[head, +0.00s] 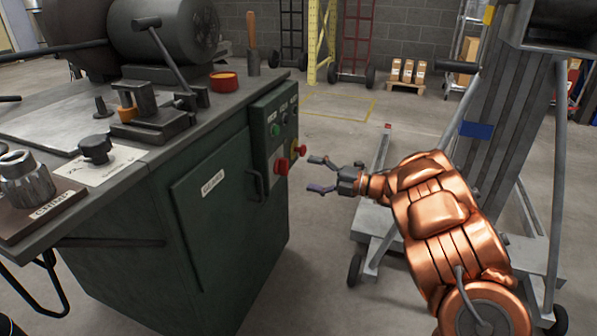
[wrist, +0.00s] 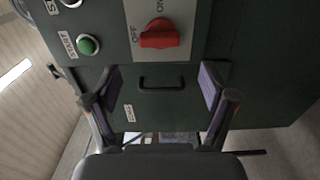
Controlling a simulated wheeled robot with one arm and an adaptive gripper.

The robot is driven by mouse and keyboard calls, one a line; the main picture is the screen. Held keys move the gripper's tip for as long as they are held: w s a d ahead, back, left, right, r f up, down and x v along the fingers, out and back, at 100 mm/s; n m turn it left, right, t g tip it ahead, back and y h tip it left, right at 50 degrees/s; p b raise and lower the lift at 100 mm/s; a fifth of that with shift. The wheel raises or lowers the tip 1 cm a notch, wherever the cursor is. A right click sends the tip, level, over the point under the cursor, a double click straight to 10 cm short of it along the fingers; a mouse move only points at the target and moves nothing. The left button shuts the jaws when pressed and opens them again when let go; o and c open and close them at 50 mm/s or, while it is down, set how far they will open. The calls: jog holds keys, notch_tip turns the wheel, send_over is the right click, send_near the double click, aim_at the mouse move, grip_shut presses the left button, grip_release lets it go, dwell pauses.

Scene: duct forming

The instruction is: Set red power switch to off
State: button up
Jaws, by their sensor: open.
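The red power switch (wrist: 159,36) sits on a light plate near the top middle of the wrist view. OFF is printed left of the knob and ON above it. Its grip lies roughly sideways, left end near OFF; I cannot tell which end is the pointer. In the head view, the red switch (head: 282,166) is low on the control panel of the green machine. My gripper (head: 317,174) is open and empty, just right of the panel and apart from the switch. In the wrist view its fingertips (wrist: 160,84) are spread wide, below the switch in the picture.
A green start button (wrist: 88,45) is left of the switch. A red button (head: 300,150) sticks out from the panel. A black handle (wrist: 162,84) is on the cabinet door. A grey wheeled lift (head: 500,130) stands at right.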

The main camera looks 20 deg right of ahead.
jog(key=shift+v, duration=2.2)
